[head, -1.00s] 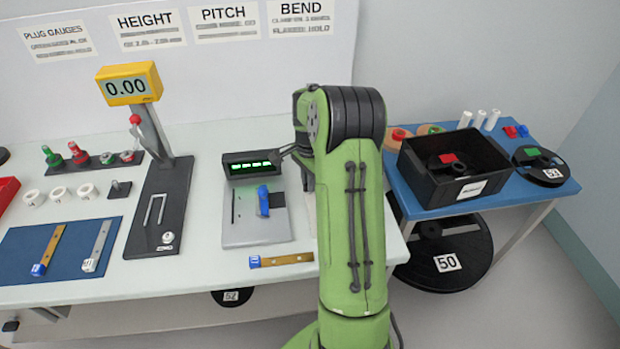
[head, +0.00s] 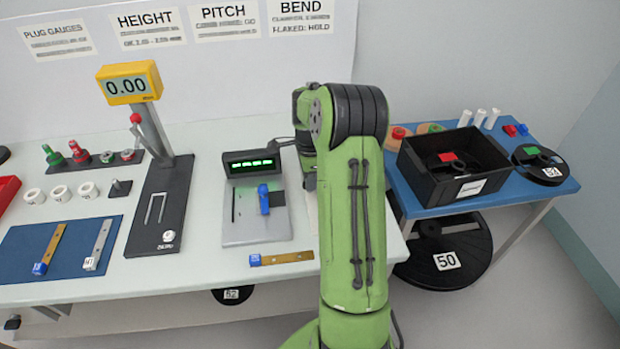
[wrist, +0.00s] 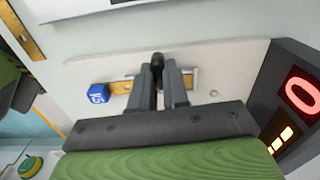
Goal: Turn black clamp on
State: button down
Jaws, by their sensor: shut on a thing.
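The black clamp (wrist: 157,60) shows in the wrist view as a small dark knob at the tips of my gripper (wrist: 167,70). The two fingers are shut on it. It stands over a brass strip (wrist: 205,76) that lies on a pale plate (wrist: 225,57), with a blue tag block (wrist: 98,94) at the strip's left end. The fingers hide the clamp's lower part, and I cannot tell which way it is turned. In the head view my green arm hides the clamp and fingertips.
A dark display with a red 0 (wrist: 301,92) stands close on the right in the wrist view. In the head view, a grey fixture with a blue lever (head: 263,199) sits left of my arm. A black bin (head: 408,168) stands on the blue table at right.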

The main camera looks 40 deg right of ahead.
jog(key=c, duration=1.1)
grip_release()
notch_tip(320, 180, up, 16)
jog(key=p, duration=0.4)
